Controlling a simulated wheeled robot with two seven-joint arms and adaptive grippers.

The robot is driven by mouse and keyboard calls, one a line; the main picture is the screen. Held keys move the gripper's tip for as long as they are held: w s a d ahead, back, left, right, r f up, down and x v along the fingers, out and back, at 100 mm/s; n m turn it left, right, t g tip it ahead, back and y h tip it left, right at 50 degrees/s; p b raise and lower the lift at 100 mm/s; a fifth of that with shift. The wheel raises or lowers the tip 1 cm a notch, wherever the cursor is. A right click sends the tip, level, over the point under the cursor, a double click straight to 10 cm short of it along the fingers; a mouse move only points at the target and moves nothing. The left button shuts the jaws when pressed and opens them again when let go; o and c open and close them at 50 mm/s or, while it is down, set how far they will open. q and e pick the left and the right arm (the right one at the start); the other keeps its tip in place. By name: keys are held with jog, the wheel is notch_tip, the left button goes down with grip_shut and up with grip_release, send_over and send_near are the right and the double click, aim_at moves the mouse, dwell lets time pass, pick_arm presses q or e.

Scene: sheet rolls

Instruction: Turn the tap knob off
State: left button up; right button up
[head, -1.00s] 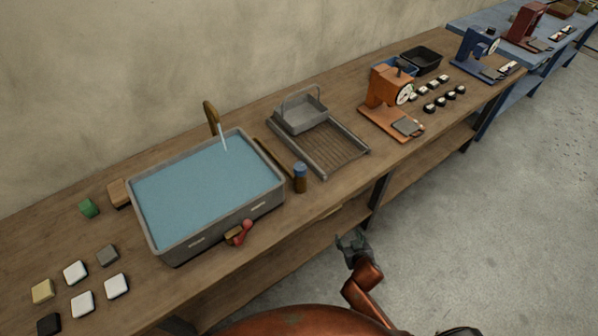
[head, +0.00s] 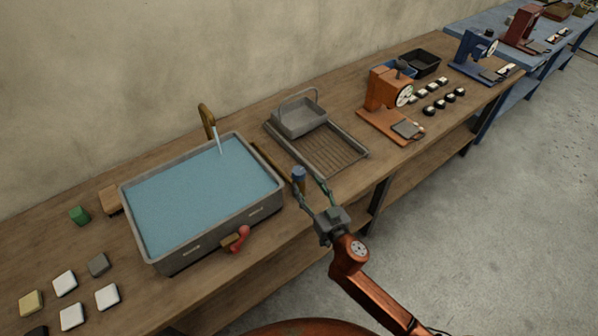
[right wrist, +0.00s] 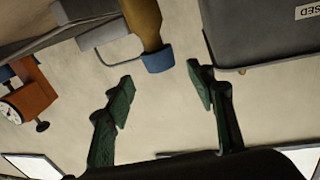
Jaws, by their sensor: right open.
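The tap (head: 207,120) is a brass spout behind the grey basin (head: 200,250), with a stream of water running into it. A blue knob (head: 299,173) tops a short brown post at the basin's right end, by a brown pipe. The knob also shows in the right wrist view (right wrist: 158,60), just beyond the fingertips and roughly centred between them. My right gripper (head: 309,184) is open and empty, its green fingers reaching toward the knob; contact is not clear. In the right wrist view, the fingers (right wrist: 160,90) are apart. My left gripper is not in view.
A red lever (head: 239,238) sticks out at the basin's front. A draining tray (head: 340,165) with a grey basket (head: 300,115) lies behind the knob. An orange dial machine (head: 383,95) stands to the right. Several small blocks lie at the left.

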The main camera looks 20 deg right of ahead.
aim_at(302, 176)
jog(key=w, duration=0.4)
jog(key=w+a, duration=0.1)
jog(key=w, duration=0.2)
jog(key=shift+w, duration=0.1)
jog(key=shift+c, duration=0.6)
jog(key=c, duration=1)
jog(key=shift+c, duration=0.2)
